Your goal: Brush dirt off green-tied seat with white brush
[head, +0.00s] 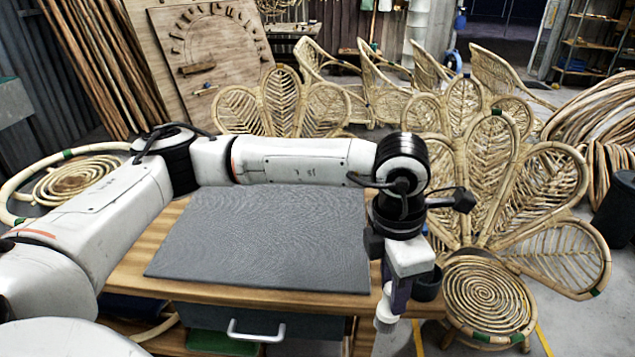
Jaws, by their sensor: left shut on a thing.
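The green-tied seat (487,297) is a round rattan spiral at the lower right, with green ties on its front rim and a large petal-shaped back (490,175) behind it. My left arm reaches across the table, and my left gripper (398,296) points down just left of the seat, past the table's right end. It is shut on the white brush (385,314), of which only a small pale part shows below the fingers. The brush appears apart from the seat. Dirt on the seat is too small to tell. My right gripper is out of view.
A wooden table with a grey mat (265,238) and a drawer handle (256,331) stands in front. Several rattan chairs stand behind it. A green-tied rattan coil (75,180) is at the left. A dark bin (615,208) stands at the right edge.

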